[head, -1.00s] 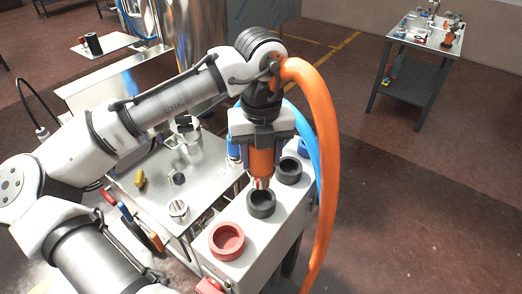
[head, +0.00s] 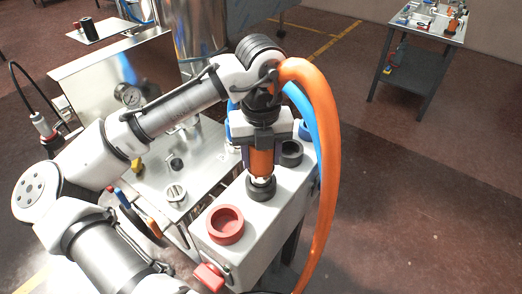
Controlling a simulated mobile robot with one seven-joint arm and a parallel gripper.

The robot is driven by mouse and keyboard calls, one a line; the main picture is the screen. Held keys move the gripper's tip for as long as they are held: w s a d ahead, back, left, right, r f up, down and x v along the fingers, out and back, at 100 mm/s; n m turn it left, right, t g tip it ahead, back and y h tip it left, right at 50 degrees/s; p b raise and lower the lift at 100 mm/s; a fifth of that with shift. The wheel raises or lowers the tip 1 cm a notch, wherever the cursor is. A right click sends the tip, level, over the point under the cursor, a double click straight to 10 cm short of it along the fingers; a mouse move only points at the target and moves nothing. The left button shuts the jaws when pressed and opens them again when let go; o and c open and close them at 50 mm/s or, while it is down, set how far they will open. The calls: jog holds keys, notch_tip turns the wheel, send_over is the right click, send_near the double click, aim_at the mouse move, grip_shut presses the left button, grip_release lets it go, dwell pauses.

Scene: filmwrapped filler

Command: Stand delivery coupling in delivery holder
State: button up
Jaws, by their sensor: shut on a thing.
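My gripper (head: 261,140) points down and is shut on an upright orange coupling (head: 262,163). An orange hose (head: 328,160) arches from above the gripper down the right side. The coupling's silvery lower end is at the mouth of a black ring holder (head: 261,192) on the pale bench block. The ring's opening is largely hidden by the coupling, so how deep the end sits cannot be told. A red ring holder (head: 224,225) stands nearer, empty. Another black ring holder (head: 291,153) stands just behind, to the right. Which ring is the delivery holder is not marked.
A blue hose (head: 305,107) runs beside the orange one. A steel table (head: 196,160) with small knobs and a gauge (head: 128,95) lies left of the block. A red fitting (head: 209,277) sticks out at the block's front.

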jog(key=shift+f+b, duration=0.65)
jog(key=shift+f, duration=0.65)
jog(key=shift+f, duration=0.3)
dwell(0.3)
jog(key=o, duration=1.4)
